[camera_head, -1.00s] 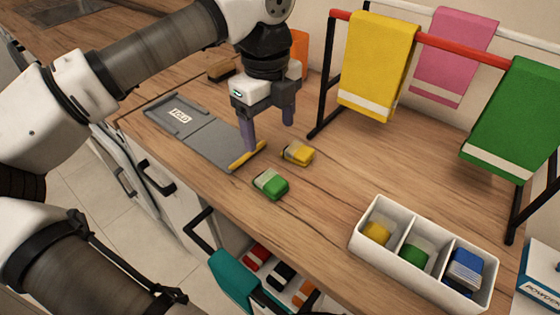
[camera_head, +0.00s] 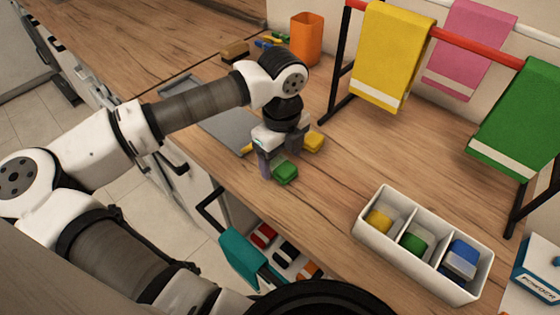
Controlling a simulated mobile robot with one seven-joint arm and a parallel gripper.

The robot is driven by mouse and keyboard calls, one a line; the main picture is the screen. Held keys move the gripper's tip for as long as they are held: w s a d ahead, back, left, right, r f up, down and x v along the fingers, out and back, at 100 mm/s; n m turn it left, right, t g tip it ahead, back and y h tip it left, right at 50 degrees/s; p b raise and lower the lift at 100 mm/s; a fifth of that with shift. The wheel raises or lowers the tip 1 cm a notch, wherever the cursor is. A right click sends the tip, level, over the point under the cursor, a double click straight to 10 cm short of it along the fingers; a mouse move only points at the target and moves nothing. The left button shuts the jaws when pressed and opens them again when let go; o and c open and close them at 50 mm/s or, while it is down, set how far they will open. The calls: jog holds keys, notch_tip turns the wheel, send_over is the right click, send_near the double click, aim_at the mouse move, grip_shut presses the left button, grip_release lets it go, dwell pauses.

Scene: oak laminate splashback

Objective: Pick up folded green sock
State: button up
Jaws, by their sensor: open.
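My gripper (camera_head: 279,168) points down right at the sock, open. I cannot tell whether the fingers touch the sock. A folded yellow sock (camera_head: 314,141) lies just behind my gripper.
A white three-compartment box (camera_head: 368,231) with yellow, green and blue folded socks stands at the right front. A rack (camera_head: 452,38) with yellow, pink and green towels stands behind. A grey folding board (camera_head: 228,122) lies left. An open drawer (camera_head: 284,262) is below the front edge.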

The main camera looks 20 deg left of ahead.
jog(key=shift+f, duration=0.85)
jog(key=shift+c, duration=0.4)
jog(key=c, duration=1)
jog(key=shift+o, duration=0.2)
jog(key=shift+r, duration=0.15)
